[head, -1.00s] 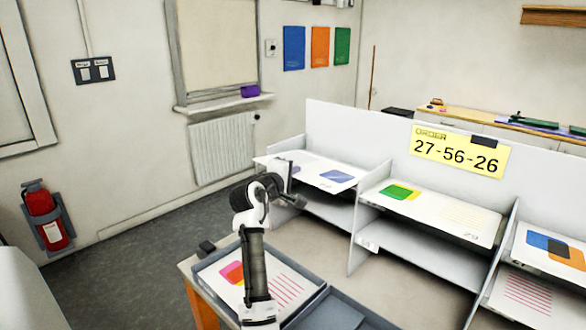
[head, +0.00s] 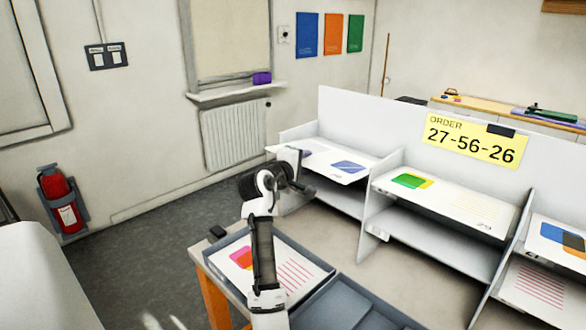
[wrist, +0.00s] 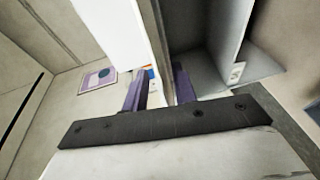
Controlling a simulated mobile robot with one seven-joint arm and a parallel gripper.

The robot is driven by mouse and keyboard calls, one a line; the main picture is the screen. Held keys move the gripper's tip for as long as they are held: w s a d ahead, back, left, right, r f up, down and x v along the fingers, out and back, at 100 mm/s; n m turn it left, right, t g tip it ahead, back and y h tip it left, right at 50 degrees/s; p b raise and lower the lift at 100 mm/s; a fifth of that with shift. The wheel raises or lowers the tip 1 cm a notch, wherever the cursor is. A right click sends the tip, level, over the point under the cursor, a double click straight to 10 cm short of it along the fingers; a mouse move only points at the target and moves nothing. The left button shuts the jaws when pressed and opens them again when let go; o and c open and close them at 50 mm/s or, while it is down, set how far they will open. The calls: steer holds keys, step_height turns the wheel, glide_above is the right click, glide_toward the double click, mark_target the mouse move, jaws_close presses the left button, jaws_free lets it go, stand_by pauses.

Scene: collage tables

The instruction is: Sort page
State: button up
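A page with a pink and orange shape and red lines (head: 294,274) lies in a grey tray (head: 318,268) on the table in front of me. On the upper shelves lie a page with a blue shape (head: 341,163), a page with a green and yellow shape (head: 455,203) and a page with blue, orange and dark shapes (head: 566,232). A page with red lines (head: 540,290) lies on the lower right shelf. My gripper (head: 302,172) is raised near the left shelf; its fingers (wrist: 160,90) stand apart in the wrist view, with no page seen between them.
A yellow sign (head: 472,140) reading ORDER 27-56-26 hangs on the rack's back panel. A second tray (head: 360,305) beside the first looks empty. The lower middle shelf (head: 430,245) looks bare.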

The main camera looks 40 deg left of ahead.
steer(key=b+v, duration=0.3)
steer(key=v, duration=1)
